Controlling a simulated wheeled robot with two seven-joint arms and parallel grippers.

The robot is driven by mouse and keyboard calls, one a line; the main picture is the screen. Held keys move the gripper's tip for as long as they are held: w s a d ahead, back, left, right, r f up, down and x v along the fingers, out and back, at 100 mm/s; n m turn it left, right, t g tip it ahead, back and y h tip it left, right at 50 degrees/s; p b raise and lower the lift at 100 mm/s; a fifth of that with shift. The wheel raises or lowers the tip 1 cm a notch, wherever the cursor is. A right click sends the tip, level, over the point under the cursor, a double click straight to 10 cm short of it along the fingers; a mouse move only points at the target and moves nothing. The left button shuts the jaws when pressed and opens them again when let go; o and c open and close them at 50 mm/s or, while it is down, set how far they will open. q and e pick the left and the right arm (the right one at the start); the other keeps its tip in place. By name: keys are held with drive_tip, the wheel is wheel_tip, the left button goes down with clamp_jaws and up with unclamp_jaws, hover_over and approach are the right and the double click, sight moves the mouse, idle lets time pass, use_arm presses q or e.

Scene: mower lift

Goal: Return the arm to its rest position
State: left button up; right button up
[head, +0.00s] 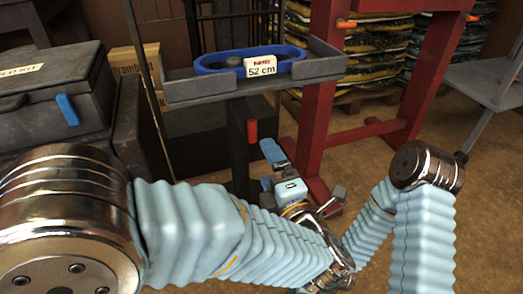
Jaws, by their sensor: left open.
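My left arm comes in from the left edge and reaches across the bottom of the head view to the lower middle. My left gripper (305,172) is open, with its fingers apart and nothing seen between them. It is in front of and below the grey tray (200,90), close to the foot of the red frame (318,100). My other arm is bent at the right, with its metal elbow raised. Its gripper cannot be made out.
The tray holds a blue ring-shaped item (215,62) and a "52 cm" label (260,66). A dark case with a blue latch (67,109) stands at left. A grey table (490,82) is at right. Stacked sacks (370,50) lie behind. Brown floor shows between.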

use_arm(q)
drive_tip(key=shift+s+d, duration=0.15)
drive_tip(key=shift+s, duration=0.35)
drive_tip(key=w+a+f+m+g+h, duration=0.2)
drive_tip(key=w+a+f+m+h, duration=0.15)
drive_tip(key=w+f+m, duration=0.7)
drive_tip(key=a+f+m+g+h, duration=0.1)
drive_tip(key=a+f+g, duration=0.15)
drive_tip(key=f, duration=0.55)
drive_tip(key=a+f+m+g+h, duration=0.1)
drive_tip(key=a+f+g, duration=0.15)
drive_tip(key=f, duration=0.55)
drive_tip(key=s+a+f+m+g+h, duration=0.2)
drive_tip(key=s+a+f+m+g, duration=0.25)
drive_tip(key=s+f, duration=0.5)
drive_tip(key=s+a+f+m+g+h, duration=0.25)
drive_tip(key=s+f+g, duration=0.25)
drive_tip(key=s+f, duration=0.4)
wheel_tip(320, 180, up, 17)
drive_tip(key=s+p, duration=0.1)
drive_tip(key=p, duration=1.6)
drive_tip(key=shift+r, duration=0.2)
drive_tip(key=shift+m, duration=0.25)
